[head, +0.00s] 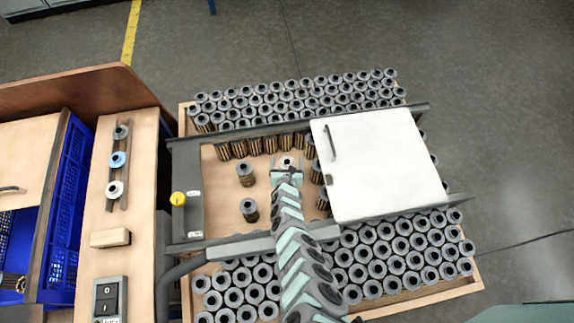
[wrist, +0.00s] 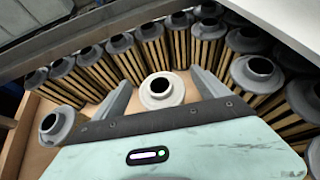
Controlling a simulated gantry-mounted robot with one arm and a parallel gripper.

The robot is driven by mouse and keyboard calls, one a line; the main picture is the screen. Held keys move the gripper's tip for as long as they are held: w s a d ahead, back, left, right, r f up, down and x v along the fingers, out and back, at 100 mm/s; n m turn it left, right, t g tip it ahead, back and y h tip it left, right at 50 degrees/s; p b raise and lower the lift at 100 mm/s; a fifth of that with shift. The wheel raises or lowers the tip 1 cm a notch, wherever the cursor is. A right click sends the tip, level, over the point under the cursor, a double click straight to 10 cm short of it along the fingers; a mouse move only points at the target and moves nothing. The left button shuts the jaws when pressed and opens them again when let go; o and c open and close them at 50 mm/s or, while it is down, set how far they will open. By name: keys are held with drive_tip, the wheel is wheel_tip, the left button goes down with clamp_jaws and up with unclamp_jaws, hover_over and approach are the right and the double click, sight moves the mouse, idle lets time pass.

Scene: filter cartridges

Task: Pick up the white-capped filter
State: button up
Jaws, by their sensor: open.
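A white-capped filter (wrist: 162,90) stands upright, its round cap with a dark centre hole seen from above; its body is mostly hidden below the cap. My gripper (wrist: 161,78) is open above it, one finger on each side, with visible gaps between the cap and both fingers. In the head view the white cap (head: 287,161) shows just beyond my gripper (head: 287,170), partly covered by it. Another white-capped piece (head: 115,189) sits in the narrow holder at the left, below a blue one (head: 117,159) and a grey one (head: 121,132).
Grey-capped filters (wrist: 255,73) stand close beyond and right of the white one. Two grey-capped filters (head: 245,174) stand apart on the bare wooden floor to the left. A white panel (head: 378,165) covers the right side. Dark rails (head: 290,125) cross the tray.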

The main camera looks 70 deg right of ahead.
drive_tip(key=shift+c, duration=0.2)
clamp_jaws()
idle(0.6)
